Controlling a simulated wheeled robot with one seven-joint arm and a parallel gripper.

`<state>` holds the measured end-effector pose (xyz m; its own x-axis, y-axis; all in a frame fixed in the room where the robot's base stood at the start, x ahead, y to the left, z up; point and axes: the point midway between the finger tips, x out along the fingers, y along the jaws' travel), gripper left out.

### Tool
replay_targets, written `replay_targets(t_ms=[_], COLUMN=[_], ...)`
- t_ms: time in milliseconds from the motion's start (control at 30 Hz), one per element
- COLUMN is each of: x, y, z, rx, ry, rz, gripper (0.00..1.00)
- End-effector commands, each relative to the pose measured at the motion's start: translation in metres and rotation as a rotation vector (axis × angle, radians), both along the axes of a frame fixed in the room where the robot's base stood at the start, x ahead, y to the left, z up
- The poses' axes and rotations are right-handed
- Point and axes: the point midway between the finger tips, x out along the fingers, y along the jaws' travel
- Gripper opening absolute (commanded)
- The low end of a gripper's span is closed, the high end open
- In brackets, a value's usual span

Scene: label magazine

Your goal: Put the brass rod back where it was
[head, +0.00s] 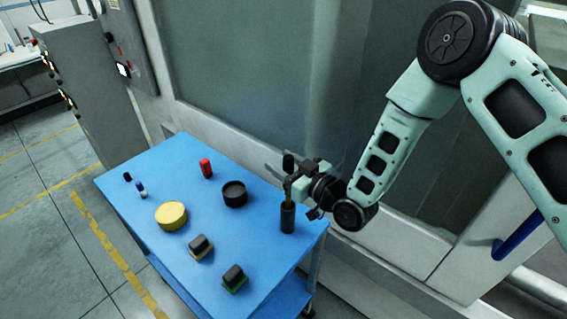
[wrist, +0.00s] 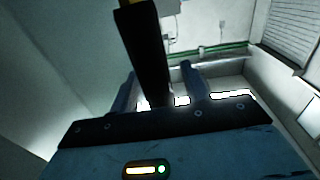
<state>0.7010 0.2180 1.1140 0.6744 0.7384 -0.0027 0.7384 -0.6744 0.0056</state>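The brass rod (head: 287,188) stands upright at the right end of the blue table, with a black upper part (head: 288,162). Its lower end is in or at the top of a dark upright cylinder (head: 287,218); how deep, I cannot tell. My gripper (head: 281,170) is at the rod's upper part, its fingers on either side. In the wrist view my gripper (wrist: 158,85) has the rod's black part (wrist: 148,50) between its fingers, with a gap showing at the right finger. A bit of yellow shows at the top edge there.
The blue table (head: 150,180) holds a yellow round tin (head: 171,216), a black round container (head: 234,194), a red cylinder (head: 206,168), two dark blocks (head: 200,247) (head: 234,278) and small bottles (head: 141,190). A large grey cabinet wall (head: 250,80) stands behind.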

Motion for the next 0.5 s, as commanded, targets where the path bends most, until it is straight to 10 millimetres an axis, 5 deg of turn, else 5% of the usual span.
replay_targets(t_ms=[267,500], x=[-0.001,-0.029], y=[-0.002,-0.033], z=[0.001,-0.003], rx=[-0.001,-0.001], ry=[0.001,0.002], rz=[0.0,-0.001], gripper=[0.47,0.47])
